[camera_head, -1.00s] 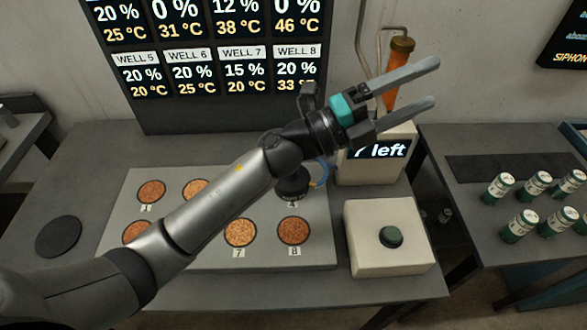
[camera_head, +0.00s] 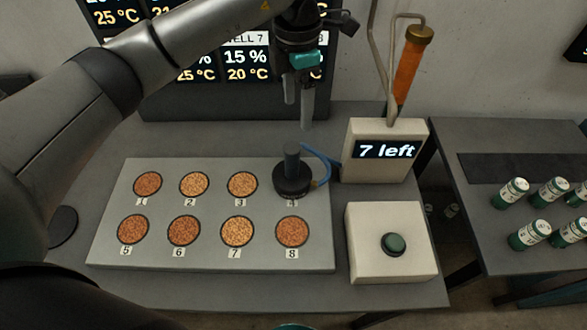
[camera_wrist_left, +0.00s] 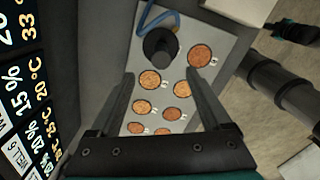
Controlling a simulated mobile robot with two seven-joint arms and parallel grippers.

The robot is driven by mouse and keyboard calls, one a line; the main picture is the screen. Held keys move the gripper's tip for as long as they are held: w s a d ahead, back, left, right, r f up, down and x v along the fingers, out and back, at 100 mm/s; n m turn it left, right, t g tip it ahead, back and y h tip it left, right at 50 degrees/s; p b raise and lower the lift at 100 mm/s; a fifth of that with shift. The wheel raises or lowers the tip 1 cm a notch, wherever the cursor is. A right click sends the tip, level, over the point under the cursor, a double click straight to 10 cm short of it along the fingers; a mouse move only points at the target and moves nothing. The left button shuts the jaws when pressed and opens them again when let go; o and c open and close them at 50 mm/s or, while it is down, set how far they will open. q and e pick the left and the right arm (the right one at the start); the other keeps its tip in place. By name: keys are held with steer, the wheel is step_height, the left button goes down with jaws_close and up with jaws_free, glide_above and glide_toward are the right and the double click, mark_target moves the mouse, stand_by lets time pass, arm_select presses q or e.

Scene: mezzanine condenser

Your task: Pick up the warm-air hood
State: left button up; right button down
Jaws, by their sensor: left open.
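The warm-air hood (camera_head: 292,178) looks like a dark round cap with an upright cylindrical handle and a blue hose. It stands over well 4 at the back right of the grey well plate (camera_head: 200,262). It also shows in the left wrist view (camera_wrist_left: 160,47). My left gripper (camera_head: 299,112) points down, open and empty, above and slightly behind the hood's handle. In the left wrist view its fingers (camera_wrist_left: 162,78) are spread, with the hood beyond their tips. A dark part with teal at that view's upper right (camera_wrist_left: 288,29) seems to be my right gripper; its jaws are unclear.
A box with a "7 left" display (camera_head: 385,168) stands right of the hood, with an orange-handled pipe (camera_head: 410,70) behind. A dark readout board (camera_head: 220,88) stands behind. Green-and-white canisters (camera_head: 513,193) occupy the right table.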

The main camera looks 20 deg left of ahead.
mark_target(292, 148)
arm_select(q)
step_height(292, 148, down, 10)
steer(key=shift+s+a+r+p, duration=0.1)
steer(key=shift+a+p, duration=0.05)
steer(key=shift+p, duration=0.15)
steer(key=f, duration=0.4)
steer(key=shift+s+a+f+p, duration=0.1)
steer(key=shift+s+a+p, duration=0.15)
steer(key=shift+s+p, duration=0.15)
steer(key=shift+f, duration=0.55)
jaws_close()
steer(key=shift+w+r, duration=0.1)
stand_by(0.4)
